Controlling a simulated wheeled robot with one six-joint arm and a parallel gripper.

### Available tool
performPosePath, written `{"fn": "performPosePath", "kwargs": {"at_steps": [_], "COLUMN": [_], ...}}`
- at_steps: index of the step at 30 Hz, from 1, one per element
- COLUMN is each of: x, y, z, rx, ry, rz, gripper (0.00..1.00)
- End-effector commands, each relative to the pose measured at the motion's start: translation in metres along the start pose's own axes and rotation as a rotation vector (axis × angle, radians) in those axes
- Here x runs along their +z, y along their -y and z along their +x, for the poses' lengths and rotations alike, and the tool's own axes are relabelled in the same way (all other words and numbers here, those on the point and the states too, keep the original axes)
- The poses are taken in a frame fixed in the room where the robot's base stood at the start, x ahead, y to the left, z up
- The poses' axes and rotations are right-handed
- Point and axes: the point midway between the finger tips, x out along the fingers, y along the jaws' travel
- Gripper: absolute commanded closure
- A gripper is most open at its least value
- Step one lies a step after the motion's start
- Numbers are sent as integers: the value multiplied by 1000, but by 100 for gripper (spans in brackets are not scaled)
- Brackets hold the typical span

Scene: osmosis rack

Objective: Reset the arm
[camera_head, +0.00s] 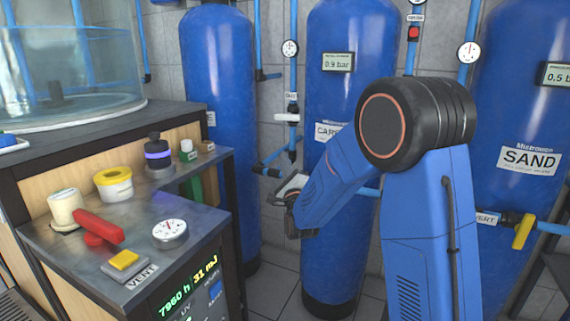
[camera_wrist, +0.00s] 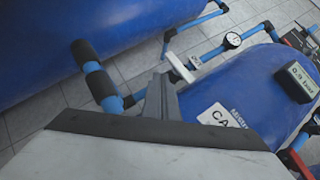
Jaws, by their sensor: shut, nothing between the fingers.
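My blue arm with its black joint stands in the right half of the head view and bends down to the left. Part of the gripper is hidden behind the forearm in the head view.
Blue tanks (camera_head: 217,100) stand behind, with pipes, gauges and valves between them. A yellow valve handle (camera_head: 523,231) is at right.

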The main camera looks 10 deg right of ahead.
Motion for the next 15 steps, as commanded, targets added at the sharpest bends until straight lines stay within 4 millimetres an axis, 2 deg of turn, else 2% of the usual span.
{"fn": "performPosePath", "kwargs": {"at_steps": [6,15], "x": [0,0], "y": [0,0], "z": [-11,-12], "rx": [0,0], "ry": [0,0], "rz": [0,0], "gripper": [100,100]}}
